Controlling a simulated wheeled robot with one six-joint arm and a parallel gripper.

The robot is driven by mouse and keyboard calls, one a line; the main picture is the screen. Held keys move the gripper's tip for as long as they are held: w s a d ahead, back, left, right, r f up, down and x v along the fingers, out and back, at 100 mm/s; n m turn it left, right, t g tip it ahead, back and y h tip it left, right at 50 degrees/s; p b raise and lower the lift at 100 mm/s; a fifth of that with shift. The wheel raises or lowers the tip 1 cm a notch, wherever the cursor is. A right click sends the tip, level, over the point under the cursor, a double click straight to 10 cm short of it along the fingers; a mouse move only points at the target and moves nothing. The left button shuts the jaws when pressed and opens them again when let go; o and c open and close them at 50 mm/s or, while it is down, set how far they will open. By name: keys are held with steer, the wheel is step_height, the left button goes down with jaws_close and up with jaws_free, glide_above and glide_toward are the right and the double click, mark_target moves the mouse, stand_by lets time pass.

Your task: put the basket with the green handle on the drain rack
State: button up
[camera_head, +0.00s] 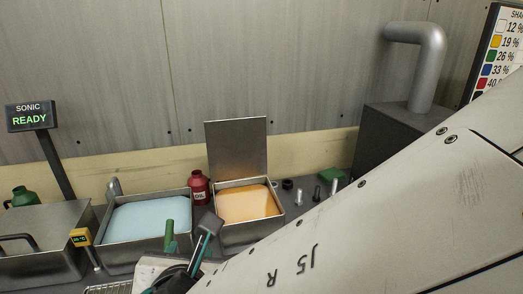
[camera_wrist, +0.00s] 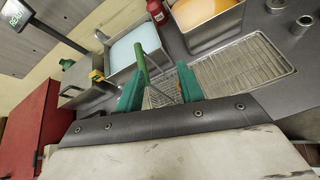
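The green handle (camera_wrist: 142,66) rises from a wire basket (camera_wrist: 163,97) in the wrist view, in front of the blue tank. The handle also shows in the head view (camera_head: 169,234). My gripper (camera_wrist: 159,88) has its two teal fingers apart, with the handle and part of the basket seen between them; I see no finger closed on the handle. The basket's lower part is hidden by my gripper. The drain rack (camera_wrist: 243,64), a flat wire grid, lies to the right in the wrist view, with bare wires in its visible part.
A blue-filled tank (camera_head: 105,250) and an orange-filled tank (camera_head: 223,237) with a raised lid stand along the bench. A red bottle (camera_head: 199,188) is between them. A lidded grey tank (camera_head: 40,240) is at left. Small metal parts (camera_head: 317,193) stand right of the orange tank.

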steer(key=w+d+r+m+g+h, duration=0.15)
steer(key=w+d+m+h, duration=0.25)
steer(key=d+m, duration=0.7)
steer(key=w+d+r+m+g+h, duration=0.1)
steer(key=w+d+m+g+h, duration=0.4)
steer(key=d, duration=1.1)
steer(key=s+d+m+g+y, duration=0.4)
steer(key=s+d+m, duration=0.8)
steer(key=m, duration=0.8)
steer(key=shift+s+r+y, duration=0.45)
steer(key=shift+s+y, duration=0.25)
steer(key=shift+y, duration=0.1)
